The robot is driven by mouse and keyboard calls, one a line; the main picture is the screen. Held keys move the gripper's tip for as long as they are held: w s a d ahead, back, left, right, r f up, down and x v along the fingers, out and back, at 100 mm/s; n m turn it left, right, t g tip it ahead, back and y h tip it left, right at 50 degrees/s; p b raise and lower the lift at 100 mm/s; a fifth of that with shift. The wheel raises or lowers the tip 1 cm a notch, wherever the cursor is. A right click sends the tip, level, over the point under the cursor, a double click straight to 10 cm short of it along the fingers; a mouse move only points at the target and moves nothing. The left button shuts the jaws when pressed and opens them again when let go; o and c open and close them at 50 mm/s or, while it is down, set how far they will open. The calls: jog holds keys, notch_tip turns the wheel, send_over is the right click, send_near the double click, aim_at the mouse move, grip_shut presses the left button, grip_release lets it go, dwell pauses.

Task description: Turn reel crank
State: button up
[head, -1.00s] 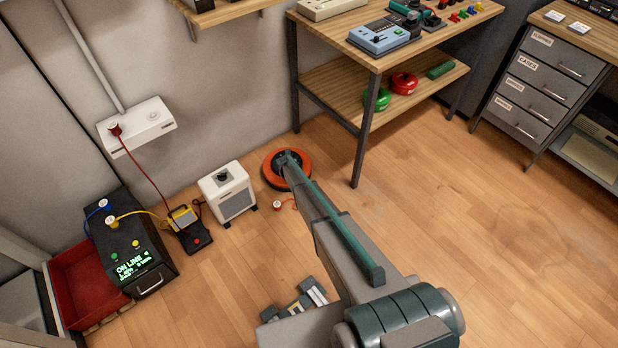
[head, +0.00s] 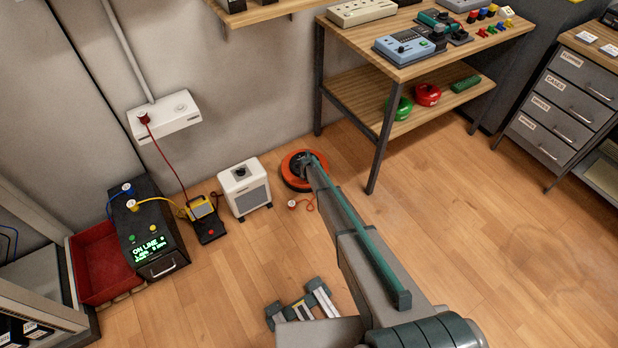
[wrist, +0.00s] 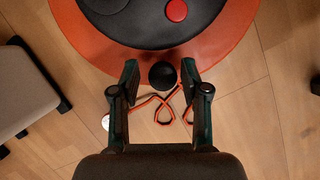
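The orange reel (head: 291,180) with a black hub lies on the floor beside the white box, partly covered by my arm in the head view. In the wrist view, the reel's orange rim (wrist: 87,47) and dark hub fill the top, with a red round spot (wrist: 176,10) on it. A black round knob (wrist: 163,75), apparently the crank's handle, shows at the reel's near edge. My gripper (wrist: 160,76) is open, with one teal finger on each side of the knob and gaps on both sides. Whether the knob is fully at fingertip depth is unclear. The head view does not show the fingers clearly.
An orange cable (wrist: 160,105) with a white plug (head: 292,204) lies on the floor at the reel's near side. The white box (head: 246,190) stands left of the reel. The workbench leg (head: 378,160) stands to its right. The floor at right is clear.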

jog(key=shift+d+r, duration=0.1)
jog(key=shift+s+r, duration=0.25)
jog(key=shift+r, duration=0.2)
jog(key=v, duration=1.1)
jog(key=shift+w, duration=0.1)
